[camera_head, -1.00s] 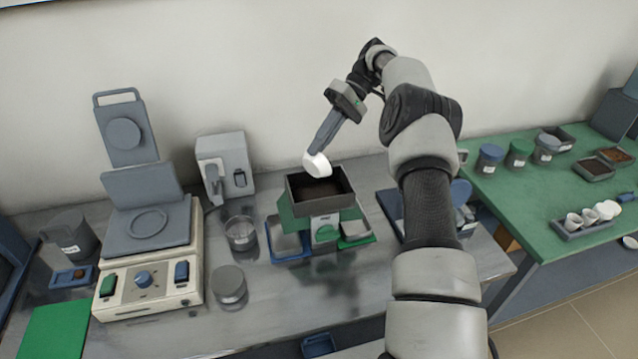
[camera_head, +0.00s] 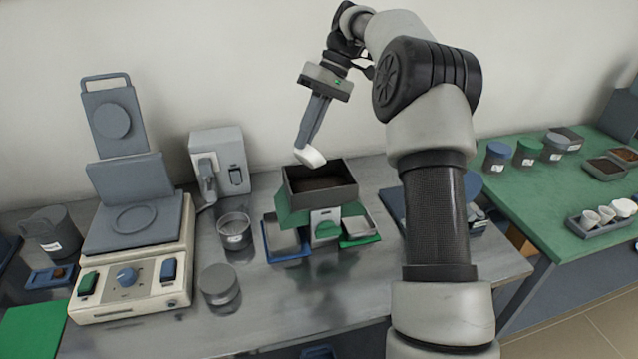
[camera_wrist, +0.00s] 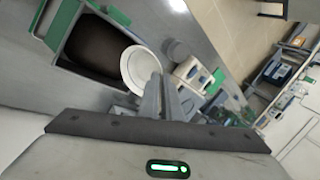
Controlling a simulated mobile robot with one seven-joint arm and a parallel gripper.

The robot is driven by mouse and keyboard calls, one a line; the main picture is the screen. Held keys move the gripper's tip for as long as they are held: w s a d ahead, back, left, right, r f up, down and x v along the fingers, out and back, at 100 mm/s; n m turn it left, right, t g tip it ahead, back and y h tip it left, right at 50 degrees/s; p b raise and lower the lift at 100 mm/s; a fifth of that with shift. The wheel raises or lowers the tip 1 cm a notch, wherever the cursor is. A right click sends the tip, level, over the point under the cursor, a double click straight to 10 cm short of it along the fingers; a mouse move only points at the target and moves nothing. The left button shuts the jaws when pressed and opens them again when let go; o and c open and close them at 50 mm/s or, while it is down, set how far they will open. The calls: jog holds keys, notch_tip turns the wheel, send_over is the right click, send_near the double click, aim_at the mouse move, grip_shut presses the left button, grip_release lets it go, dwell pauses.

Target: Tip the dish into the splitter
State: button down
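My gripper (camera_head: 303,147) is shut on the small white dish (camera_head: 310,156) by its rim. The dish hangs tilted just above the back left edge of the splitter. The splitter (camera_head: 325,205) is a green stand with a dark square hopper, and dark material covers the hopper's floor. In the wrist view the dish (camera_wrist: 141,69) looks empty inside and overlaps the edge of the hopper (camera_wrist: 88,45). A grey tray in a blue holder (camera_head: 283,240) and one in a green holder (camera_head: 358,229) sit at the splitter's two sides.
A glass beaker (camera_head: 234,232) and a grey lidded jar (camera_head: 219,285) stand left of the splitter. A press-like device (camera_head: 134,260) is further left. A green table (camera_head: 545,215) at the right holds jars and a rack of white crucibles (camera_head: 603,218).

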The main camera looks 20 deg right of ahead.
jog(key=shift+a, duration=0.1)
dwell(0.3)
jog(key=shift+s+a+f+h+b, duration=0.2)
jog(key=shift+f+h+b, duration=0.15)
jog(key=shift+b, duration=0.7)
jog(key=a+t+h+b, duration=0.1)
jog(key=b, duration=0.2)
jog(key=s+a+f+t+h+b, duration=0.1)
jog(key=h+b, duration=0.1)
jog(key=b, duration=0.1)
jog(key=shift+s+b, duration=0.1)
jog(key=shift+b, duration=0.25)
